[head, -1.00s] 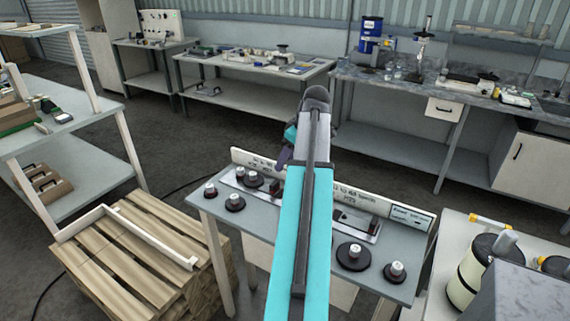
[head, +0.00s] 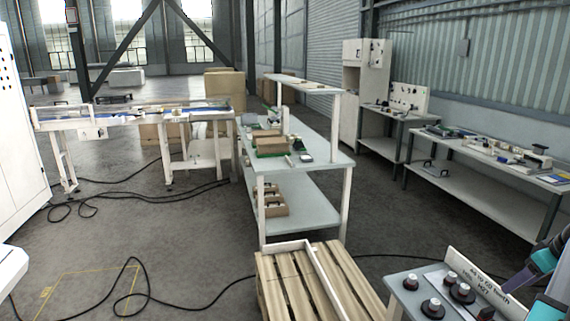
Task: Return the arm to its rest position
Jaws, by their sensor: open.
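Only a small part of my arm shows, at the right edge of the head view, as teal and dark grey links above the small table (head: 402,291). The rest of the arm is cut off by the frame edge. My gripper's fingers are not visible, so I cannot see what is between them.
A wooden pallet (head: 281,288) with a white frame on it stands left of the small table, which bears several dark round parts and a sign (head: 483,284). A shelved bench (head: 317,206) stands behind. Black cables (head: 150,290) lie on open floor at left.

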